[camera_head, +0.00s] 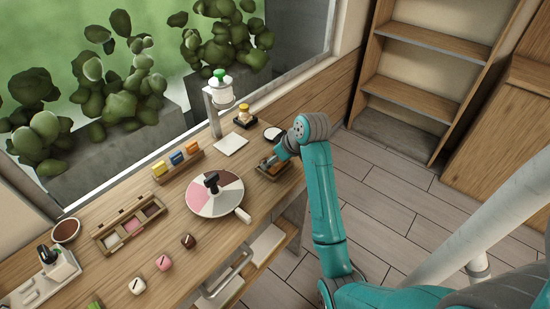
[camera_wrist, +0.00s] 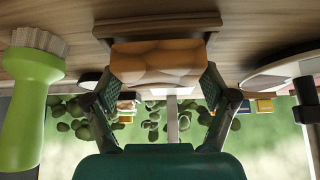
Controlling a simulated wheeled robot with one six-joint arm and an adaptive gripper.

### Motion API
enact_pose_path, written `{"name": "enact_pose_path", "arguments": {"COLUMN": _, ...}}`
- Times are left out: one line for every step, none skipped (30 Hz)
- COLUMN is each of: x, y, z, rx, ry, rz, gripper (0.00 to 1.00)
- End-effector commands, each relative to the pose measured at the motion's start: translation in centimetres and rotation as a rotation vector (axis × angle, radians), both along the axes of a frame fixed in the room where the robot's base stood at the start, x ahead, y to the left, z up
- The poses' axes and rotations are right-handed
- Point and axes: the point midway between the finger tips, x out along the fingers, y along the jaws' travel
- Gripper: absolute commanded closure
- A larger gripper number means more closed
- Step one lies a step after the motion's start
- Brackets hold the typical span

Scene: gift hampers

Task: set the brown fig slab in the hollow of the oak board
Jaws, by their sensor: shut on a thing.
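My gripper (camera_head: 270,163) is low over the right end of the table in the head view. In the wrist view my gripper (camera_wrist: 160,98) is shut on a brown slab with paler rounded patches, the fig slab (camera_wrist: 158,62), one finger on each side. The oak board (camera_wrist: 150,27) shows just beyond the slab in that upside-down view, its dark edge close to it. In the head view the board (camera_head: 275,178) lies under my gripper. I cannot tell whether the slab touches the board; the hollow is mostly hidden.
A round sectioned wheel (camera_head: 215,193) with a black knob stands left of the board. A green-handled brush (camera_wrist: 30,95) stands close by in the wrist view. A white card (camera_head: 231,144), a dark-and-white round dish (camera_head: 272,133) and a rack of coloured blocks (camera_head: 178,164) lie behind.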

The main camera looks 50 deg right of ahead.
Motion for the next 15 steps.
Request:
{"name": "enact_pose_path", "arguments": {"x": 0.01, "y": 0.00, "z": -0.01, "rx": 0.000, "ry": 0.000, "rz": 0.000, "gripper": 0.33}}
{"name": "enact_pose_path", "arguments": {"x": 0.01, "y": -0.01, "z": -0.02, "rx": 0.000, "ry": 0.000, "rz": 0.000, "gripper": 0.33}}
{"name": "enact_pose_path", "arguments": {"x": 0.00, "y": -0.01, "z": -0.02, "rx": 0.000, "ry": -0.001, "rz": 0.000, "gripper": 0.33}}
{"name": "enact_pose_path", "arguments": {"x": 0.00, "y": 0.00, "z": -0.02, "rx": 0.000, "ry": 0.000, "rz": 0.000, "gripper": 0.33}}
{"name": "enact_pose_path", "arguments": {"x": 0.01, "y": 0.00, "z": -0.02, "rx": 0.000, "ry": 0.000, "rz": 0.000, "gripper": 0.33}}
{"name": "enact_pose_path", "arguments": {"x": 0.01, "y": 0.00, "z": -0.02, "rx": 0.000, "ry": 0.000, "rz": 0.000, "gripper": 0.33}}
{"name": "enact_pose_path", "arguments": {"x": 0.01, "y": 0.00, "z": -0.02, "rx": 0.000, "ry": 0.000, "rz": 0.000, "gripper": 0.33}}
{"name": "enact_pose_path", "arguments": {"x": 0.00, "y": 0.00, "z": -0.02, "rx": 0.000, "ry": 0.000, "rz": 0.000, "gripper": 0.33}}
{"name": "enact_pose_path", "arguments": {"x": 0.00, "y": 0.00, "z": -0.02, "rx": 0.000, "ry": 0.000, "rz": 0.000, "gripper": 0.06}}
{"name": "enact_pose_path", "arguments": {"x": 0.00, "y": 0.00, "z": -0.02, "rx": 0.000, "ry": 0.000, "rz": 0.000, "gripper": 0.00}}
{"name": "enact_pose_path", "arguments": {"x": 0.00, "y": 0.00, "z": -0.02, "rx": 0.000, "ry": 0.000, "rz": 0.000, "gripper": 0.00}}
{"name": "enact_pose_path", "arguments": {"x": 0.00, "y": 0.00, "z": -0.02, "rx": 0.000, "ry": 0.000, "rz": 0.000, "gripper": 0.00}}
{"name": "enact_pose_path", "arguments": {"x": 0.00, "y": 0.00, "z": -0.02, "rx": 0.000, "ry": 0.000, "rz": 0.000, "gripper": 0.00}}
{"name": "enact_pose_path", "arguments": {"x": 0.00, "y": 0.00, "z": -0.02, "rx": 0.000, "ry": 0.000, "rz": 0.000, "gripper": 0.00}}
{"name": "enact_pose_path", "arguments": {"x": 0.00, "y": 0.00, "z": -0.02, "rx": 0.000, "ry": 0.000, "rz": 0.000, "gripper": 0.00}}
